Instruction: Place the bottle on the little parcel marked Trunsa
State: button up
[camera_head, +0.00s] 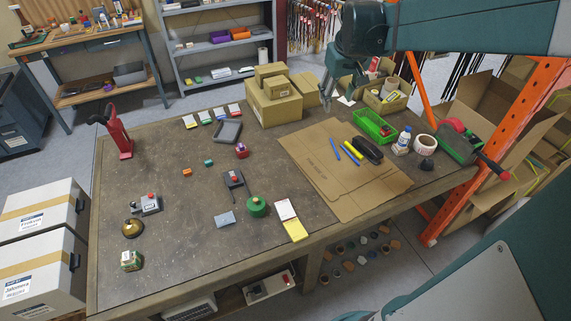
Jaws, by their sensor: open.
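A white bottle (402,142) with a blue cap stands upright toward the right end of the table, beside a tape roll. Cardboard parcels are stacked at the back of the table: a large one (272,108) below, with smaller ones on it, including a small top parcel (270,71). I cannot read a Trunsa marking on any of them. My gripper (326,98) hangs from the arm at the table's back, just right of the stack and left of the bottle. It is open, with nothing seen in it.
A green crate (374,126) and tape roll (425,144) stand near the bottle. A flat cardboard sheet (325,185) bears markers and a black case (367,149). An open box (386,95) stands behind the crate. The left-middle tabletop (150,165) has free room.

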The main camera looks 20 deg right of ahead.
jog(key=s+a+f+t, duration=0.1)
jog(key=s+a, duration=0.9)
jog(key=a, duration=0.2)
jog(key=s+a+f+t+y, duration=0.1)
jog(key=s+a+f+t, duration=0.1)
jog(key=s+a, duration=0.8)
jog(key=a, duration=0.3)
jog(key=shift+s+a+f+n+t, duration=0.15)
jog(key=shift+s+f+n+t, duration=0.15)
jog(key=shift+s+n, duration=0.1)
jog(key=shift+f+b, duration=0.85)
jog(key=shift+b, duration=0.05)
